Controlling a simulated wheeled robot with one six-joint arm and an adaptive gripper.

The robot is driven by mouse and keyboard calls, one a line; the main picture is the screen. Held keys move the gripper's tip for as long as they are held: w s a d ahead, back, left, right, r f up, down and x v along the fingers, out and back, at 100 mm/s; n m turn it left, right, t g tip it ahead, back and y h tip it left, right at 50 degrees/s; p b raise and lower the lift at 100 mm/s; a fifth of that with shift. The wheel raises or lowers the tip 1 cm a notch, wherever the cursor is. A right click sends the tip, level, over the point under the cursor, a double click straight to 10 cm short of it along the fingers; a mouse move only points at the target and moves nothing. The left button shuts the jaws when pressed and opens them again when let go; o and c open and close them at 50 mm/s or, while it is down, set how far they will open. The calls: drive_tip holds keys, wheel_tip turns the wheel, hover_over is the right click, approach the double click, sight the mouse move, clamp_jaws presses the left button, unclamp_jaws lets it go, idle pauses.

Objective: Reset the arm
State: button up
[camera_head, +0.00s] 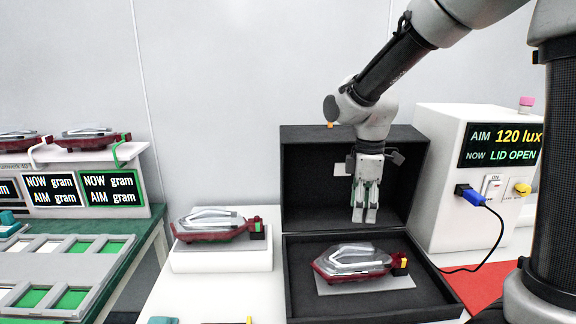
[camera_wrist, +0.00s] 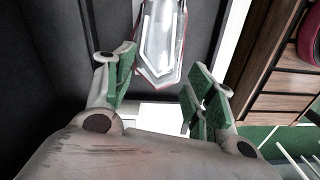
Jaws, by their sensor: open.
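My gripper (camera_head: 364,214) hangs pointing down in front of the open black lid, above the dark box. In the wrist view its green-padded fingers (camera_wrist: 160,88) are apart with nothing held between them. A red and clear tail lamp (camera_head: 355,262) lies on a grey plate inside the black box (camera_head: 300,292), below my gripper and apart from it. A lamp (camera_wrist: 163,42) also shows in the wrist view, beyond the fingertips. My arm reaches in from the upper right.
A second tail lamp (camera_head: 212,226) sits on a white block (camera_head: 222,258) to the left. A white tester (camera_head: 433,150) reading "LID OPEN" stands at the right with a blue plug (camera_head: 474,198) and cable. Weighing displays (camera_head: 82,190) and a green-topped bench (camera_head: 150,228) are at the left.

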drive_tip(key=s+d+r+m+t, duration=0.2)
drive_tip(key=s+d+r+m, duration=0.2)
drive_tip(key=s+d+m, duration=0.3)
drive_tip(key=s+d+r+m+t, duration=0.2)
drive_tip(key=s+d+r+m, duration=0.3)
drive_tip(key=s, duration=0.6)
drive_tip(key=d+m, duration=0.2)
drive_tip(key=m, duration=0.1)
drive_tip(key=shift+s+d+r+t, duration=0.3)
drive_tip(key=shift+d, duration=0.05)
